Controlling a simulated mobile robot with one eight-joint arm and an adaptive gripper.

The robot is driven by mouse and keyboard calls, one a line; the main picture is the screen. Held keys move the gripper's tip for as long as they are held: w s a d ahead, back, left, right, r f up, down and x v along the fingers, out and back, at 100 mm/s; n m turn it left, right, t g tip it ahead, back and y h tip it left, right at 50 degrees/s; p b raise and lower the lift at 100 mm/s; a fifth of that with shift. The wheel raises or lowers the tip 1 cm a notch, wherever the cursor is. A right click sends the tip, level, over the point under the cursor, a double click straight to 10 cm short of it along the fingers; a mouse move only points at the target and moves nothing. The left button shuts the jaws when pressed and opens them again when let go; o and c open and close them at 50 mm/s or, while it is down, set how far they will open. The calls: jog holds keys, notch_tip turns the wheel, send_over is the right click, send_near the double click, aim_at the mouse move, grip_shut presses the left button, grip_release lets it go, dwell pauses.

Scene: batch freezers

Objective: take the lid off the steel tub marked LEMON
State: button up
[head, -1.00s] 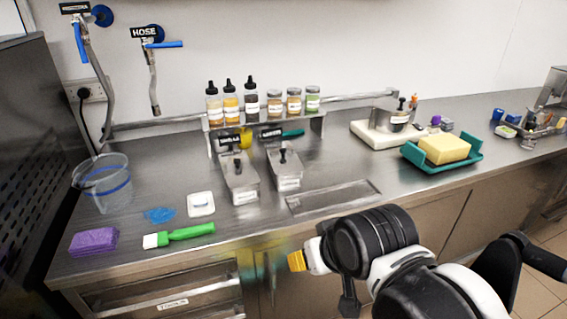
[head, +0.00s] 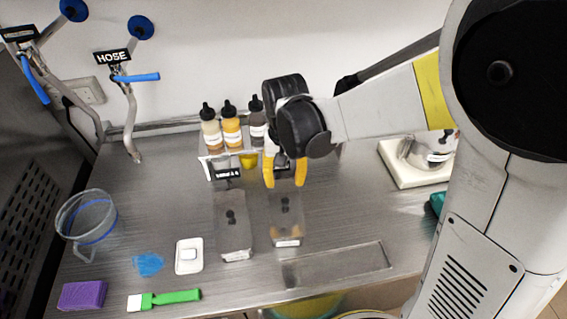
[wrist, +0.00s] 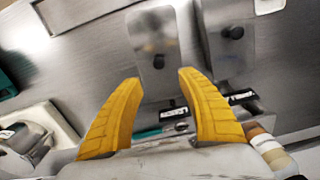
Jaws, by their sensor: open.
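Two narrow steel tubs with lids and black knobs stand side by side on the counter, the left tub (head: 234,236) and the right tub (head: 287,226). Their front labels are too small to read, so I cannot tell which is marked LEMON. My gripper (head: 285,183) is open and empty, fingers down, above the back end of the right tub. In the wrist view, my gripper (wrist: 160,76) has its fingertips near the right tub's lid (wrist: 151,25) and knob (wrist: 158,62). The left tub (wrist: 231,60) shows beside it. Both lids appear to be on.
Squeeze bottles (head: 231,130) stand on a rack behind the tubs. A white board (head: 402,172) with a steel container lies to the right. A white dish (head: 189,256), green brush (head: 176,297), purple sponge (head: 82,295) and clear jug (head: 87,222) are left. A recessed panel (head: 335,265) lies in front.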

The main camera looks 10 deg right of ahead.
aim_at(285, 200)
jog(key=f, duration=0.3)
jog(key=shift+s+a+f+b, duration=0.15)
jog(key=shift+s+b, duration=0.1)
jog(key=shift+b, duration=0.15)
jog(key=f+b, duration=0.1)
jog(key=f, duration=0.5)
jog(key=shift+d+b, duration=0.2)
jog(key=shift+b, duration=0.2)
grip_shut()
